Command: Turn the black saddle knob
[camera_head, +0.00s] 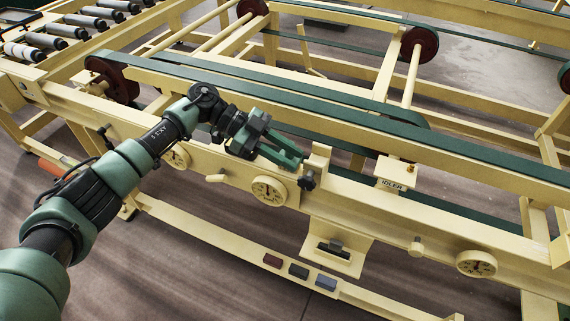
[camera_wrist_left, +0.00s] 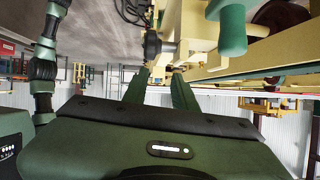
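The black saddle knob (camera_head: 307,181) sits on the front of a cream saddle block (camera_head: 319,160) on the machine's rail. It also shows in the left wrist view as a dark round knob (camera_wrist_left: 152,46) just beyond the fingertips. My left gripper (camera_head: 296,162) is beside the knob, slightly above and left of it in the head view. In the left wrist view its two green fingers (camera_wrist_left: 160,76) are apart with nothing between them, and the knob lies ahead, nearer the left finger. Whether a finger touches the knob cannot be told. My right gripper is not in view.
An IDLER block (camera_head: 395,174) stands to the right. A green belt (camera_head: 350,115) runs behind. A bracket (camera_head: 336,247) hangs below, above a bar with colored blocks (camera_head: 298,271).

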